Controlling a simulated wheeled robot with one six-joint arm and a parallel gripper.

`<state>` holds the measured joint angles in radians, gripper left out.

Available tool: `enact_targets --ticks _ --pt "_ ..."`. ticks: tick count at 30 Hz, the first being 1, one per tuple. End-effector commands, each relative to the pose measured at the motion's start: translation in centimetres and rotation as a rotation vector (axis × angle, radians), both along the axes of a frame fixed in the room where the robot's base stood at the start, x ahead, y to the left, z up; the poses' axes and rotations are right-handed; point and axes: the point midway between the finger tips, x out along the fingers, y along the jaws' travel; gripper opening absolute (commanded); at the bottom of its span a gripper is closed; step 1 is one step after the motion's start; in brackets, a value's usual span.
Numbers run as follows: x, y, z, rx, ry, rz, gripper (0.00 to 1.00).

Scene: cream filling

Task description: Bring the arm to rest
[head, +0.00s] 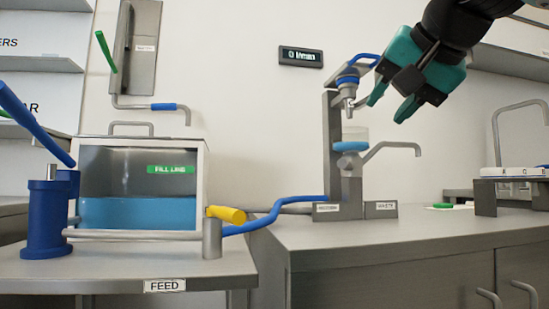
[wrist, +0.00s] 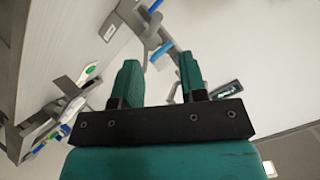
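My gripper (head: 391,104) is teal with a dark arm behind it, raised in the air at the upper right of the head view. Its fingertips point down and left, close to the upper part of the grey filling stand (head: 332,140). In the wrist view the two teal fingers (wrist: 158,82) stand apart with nothing between them. The stand has a blue-handled valve (head: 348,80) at its top, a clear cup with a blue band (head: 351,146) below it, and a grey spout (head: 392,146) to the right. Whether the fingertips touch the stand I cannot tell; they look apart.
A feed tank (head: 202,185) with blue liquid stands at left, with a blue pump (head: 46,222) and a yellow-handled valve (head: 227,214). A blue hose (head: 275,214) runs to the counter (head: 430,230). A small display (head: 300,57) hangs on the wall. A rack with white items stands far right.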

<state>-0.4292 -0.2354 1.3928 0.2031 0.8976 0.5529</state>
Motion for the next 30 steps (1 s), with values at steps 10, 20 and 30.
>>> enact_targets --ticks 10,20,30 --pt "-6.1 2.4 -21.6 -0.457 0.403 0.562 0.39" --pt "-18.1 2.3 -31.3 -0.467 0.611 0.965 0.39" --pt "-18.9 2.3 -23.4 -0.462 0.616 0.991 0.39"
